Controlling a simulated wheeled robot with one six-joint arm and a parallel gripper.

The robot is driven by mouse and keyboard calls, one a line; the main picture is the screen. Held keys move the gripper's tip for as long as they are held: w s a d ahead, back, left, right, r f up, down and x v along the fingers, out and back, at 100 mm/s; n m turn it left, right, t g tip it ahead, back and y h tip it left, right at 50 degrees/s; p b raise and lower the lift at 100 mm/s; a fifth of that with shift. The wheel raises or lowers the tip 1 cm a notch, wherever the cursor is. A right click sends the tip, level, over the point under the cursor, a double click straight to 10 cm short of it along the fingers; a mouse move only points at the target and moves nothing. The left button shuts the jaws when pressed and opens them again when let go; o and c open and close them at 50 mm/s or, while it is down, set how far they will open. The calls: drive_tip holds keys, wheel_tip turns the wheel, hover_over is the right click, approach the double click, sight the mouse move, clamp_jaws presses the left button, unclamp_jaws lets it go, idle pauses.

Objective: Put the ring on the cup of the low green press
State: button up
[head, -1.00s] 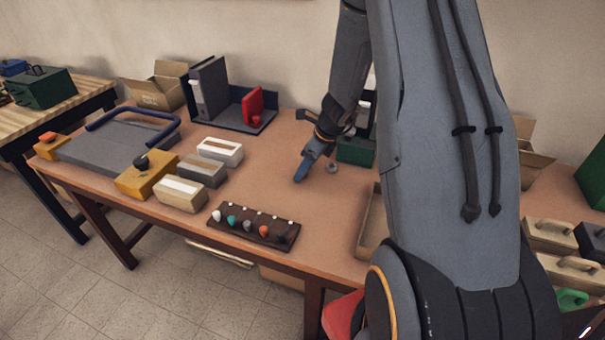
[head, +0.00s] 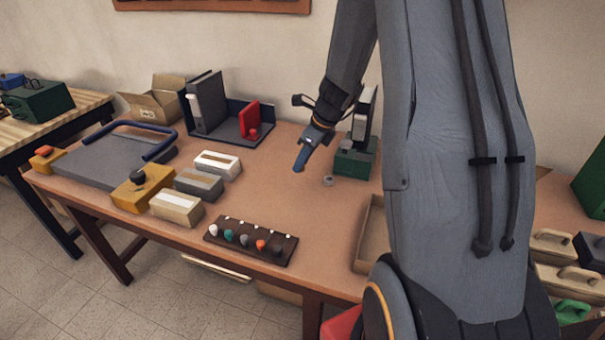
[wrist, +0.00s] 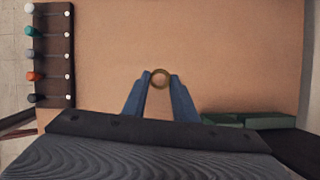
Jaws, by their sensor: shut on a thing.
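The ring (wrist: 160,78) is a thin brass-coloured loop held between my gripper's two blue fingertips (wrist: 160,82) in the wrist view. In the head view my gripper (head: 299,167) is over the table, left of the low green press (head: 350,164); the ring cannot be made out there. The press has a green base, a dark upright with a pale strip, and a small grey round part (head: 346,146) on top of the base, which may be its cup. In the wrist view the green base (wrist: 250,121) shows at lower right, partly behind my gripper.
A small grey round piece (head: 328,181) lies on the table (head: 245,195) before the press. A dark rack of coloured knobs (head: 250,240) is at the front edge. Several blocks (head: 200,182) lie left; a shallow tray (head: 370,236) is right, partly behind my arm.

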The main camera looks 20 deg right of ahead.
drive_tip(key=shift+r, duration=1.25)
drive_tip(key=a+p+v, duration=0.2)
drive_tip(key=p+v, duration=0.7)
drive_tip(key=shift+r, duration=0.35)
